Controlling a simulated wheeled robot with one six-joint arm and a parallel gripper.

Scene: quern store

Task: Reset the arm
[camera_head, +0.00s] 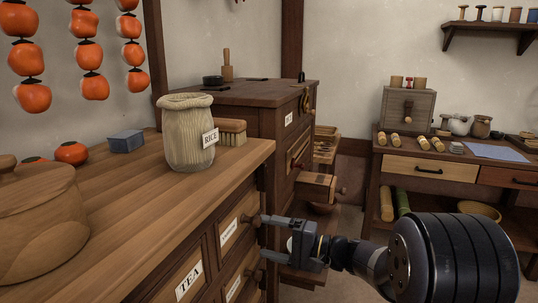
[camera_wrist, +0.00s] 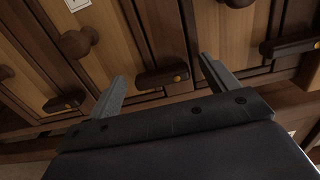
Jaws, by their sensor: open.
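My gripper (camera_head: 271,238) is at the lower middle of the head view, with its arm coming in from the right. Its two fingers are apart and point left at the labelled front of the wooden drawer cabinet (camera_head: 150,218). Nothing shows between the fingers. In the wrist view my gripper (camera_wrist: 163,88) is open in front of the drawer fronts. A dark drawer handle (camera_wrist: 162,77) appears between the fingertips. A round wooden knob (camera_wrist: 77,43) is left of them. I cannot tell whether the fingers touch the cabinet.
On the cabinet top are a rice sack (camera_head: 188,135), a brush (camera_head: 231,130), a blue box (camera_head: 126,141) and a round wooden pot (camera_head: 40,225). A darker cabinet (camera_head: 250,95) behind has a drawer (camera_head: 316,186) pulled out. A side table (camera_head: 455,165) stands right.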

